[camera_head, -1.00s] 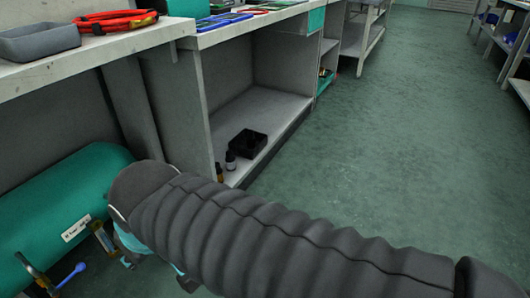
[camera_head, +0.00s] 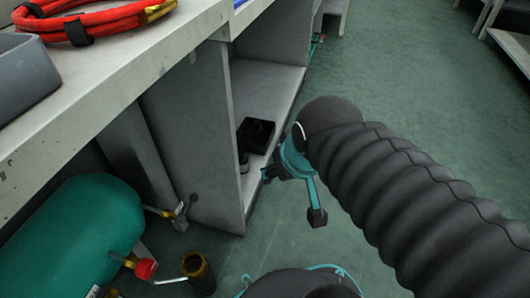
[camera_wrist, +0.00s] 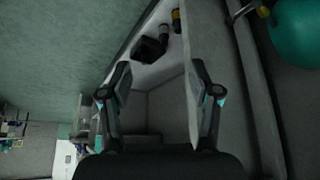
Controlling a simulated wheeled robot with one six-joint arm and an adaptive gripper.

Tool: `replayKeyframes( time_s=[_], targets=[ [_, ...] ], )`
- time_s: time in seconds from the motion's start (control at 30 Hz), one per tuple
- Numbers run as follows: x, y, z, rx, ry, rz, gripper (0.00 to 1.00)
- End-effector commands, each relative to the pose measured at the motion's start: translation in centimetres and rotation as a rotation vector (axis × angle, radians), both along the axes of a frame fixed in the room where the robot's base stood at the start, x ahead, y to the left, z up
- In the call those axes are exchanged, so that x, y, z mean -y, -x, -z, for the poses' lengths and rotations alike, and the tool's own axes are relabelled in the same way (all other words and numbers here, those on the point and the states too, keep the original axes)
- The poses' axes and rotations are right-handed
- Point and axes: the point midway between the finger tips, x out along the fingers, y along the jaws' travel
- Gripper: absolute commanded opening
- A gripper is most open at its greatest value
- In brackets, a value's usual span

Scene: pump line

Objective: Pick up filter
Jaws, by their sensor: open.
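I cannot tell for certain which thing is the filter. A black square open box (camera_head: 257,134) sits on the lower shelf under the bench, with a small dark bottle (camera_head: 243,161) beside it. The wrist view shows the black box (camera_wrist: 149,48), the dark bottle (camera_wrist: 166,31) and a yellow-banded bottle (camera_wrist: 176,20) on the shelf. A dark cylinder with a brass-coloured rim (camera_head: 199,272) stands low by the green tank. My gripper (camera_head: 292,197) is open and empty, in front of the shelf opening. In the wrist view its spread fingers (camera_wrist: 160,68) point toward the shelf, apart from the box.
The cabinet's side panel (camera_head: 195,140) borders the shelf on the left. The green tank (camera_head: 75,235), with a red-handled valve (camera_head: 146,269), lies under the bench. A grey tray (camera_head: 25,80) and a red cable coil (camera_head: 90,22) lie on top. The floor at right is clear.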

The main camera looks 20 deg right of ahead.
Motion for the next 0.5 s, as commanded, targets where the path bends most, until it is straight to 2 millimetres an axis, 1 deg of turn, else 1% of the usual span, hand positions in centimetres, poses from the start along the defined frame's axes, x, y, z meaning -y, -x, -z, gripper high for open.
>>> replayKeyframes(
  time_s=[0.03, 0.07, 0.27, 0.3, 0.4, 0.5],
  targets=[
    [-0.3, -1.1, 0.6, 0.004, 0.005, -0.02, 0.62],
    [-0.2, -1.9, 0.8, 0.012, 0.009, -0.021, 0.62],
    [1.5, -8.8, 2.5, 0.089, 0.045, -0.006, 0.62],
    [1.9, -10.1, 3.0, 0.105, 0.052, -0.005, 0.62],
    [2.6, -13.3, 4.5, 0.148, 0.069, -0.012, 0.62],
    [3.1, -16.3, 6.3, 0.19, 0.08, -0.023, 0.62]
  ],
)
